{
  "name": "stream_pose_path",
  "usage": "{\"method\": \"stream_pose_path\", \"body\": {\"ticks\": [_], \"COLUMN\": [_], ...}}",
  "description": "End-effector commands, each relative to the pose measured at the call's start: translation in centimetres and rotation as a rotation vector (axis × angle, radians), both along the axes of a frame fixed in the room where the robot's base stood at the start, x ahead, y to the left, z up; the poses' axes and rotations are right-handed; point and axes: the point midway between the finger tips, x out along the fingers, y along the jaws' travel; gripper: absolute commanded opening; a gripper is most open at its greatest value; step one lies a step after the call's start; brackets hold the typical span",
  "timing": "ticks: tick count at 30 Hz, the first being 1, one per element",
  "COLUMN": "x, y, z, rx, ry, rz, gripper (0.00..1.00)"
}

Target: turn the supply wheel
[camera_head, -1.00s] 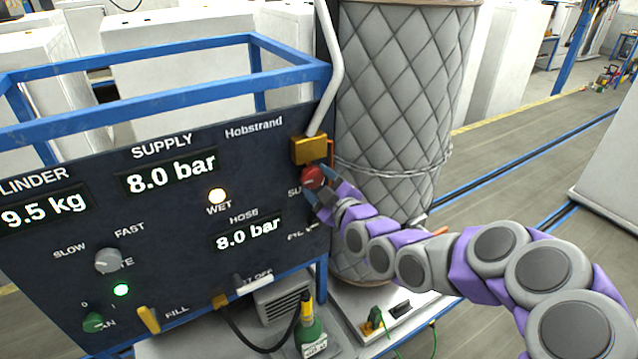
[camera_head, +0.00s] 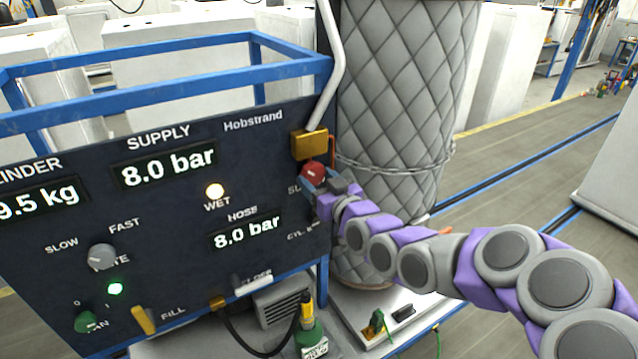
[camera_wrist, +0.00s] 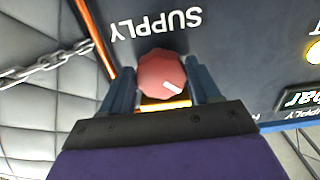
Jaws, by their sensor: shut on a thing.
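The red supply wheel (camera_head: 312,172) sits at the right edge of the dark panel (camera_head: 262,165), just below a brass block (camera_head: 310,144). In the wrist view the wheel (camera_wrist: 161,74) is a red knob with a white mark, beside the word SUPPLY. My gripper (camera_wrist: 160,82) has one blue finger on each side of the wheel and is shut on it. In the head view my gripper (camera_head: 314,184) comes in from the lower right and covers the wheel's lower part. The supply display (camera_head: 170,166) reads 8.0 bar, and the hose display (camera_head: 247,231) reads 8.0 bar.
A quilted grey cylinder (camera_head: 400,90) with a chain (camera_head: 395,168) stands close to the right of the panel. The wet lamp (camera_head: 215,191) is lit. A yellow lever (camera_head: 143,320) and a green bottle (camera_head: 312,338) are lower down. Open floor lies at right.

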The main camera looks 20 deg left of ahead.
Motion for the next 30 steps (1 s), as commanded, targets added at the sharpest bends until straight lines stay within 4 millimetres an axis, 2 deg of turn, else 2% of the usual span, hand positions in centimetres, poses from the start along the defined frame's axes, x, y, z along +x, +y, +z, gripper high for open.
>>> {"method": "stream_pose_path", "body": {"ticks": [18,30], "x": [-0.06,0.06], "y": [0.08,0.0], "z": [0.37,0.37], "rx": [0.372,0.506], "ry": [0.42,0.579], "rz": [-0.001,-0.004], "gripper": [0.31,0.31]}}
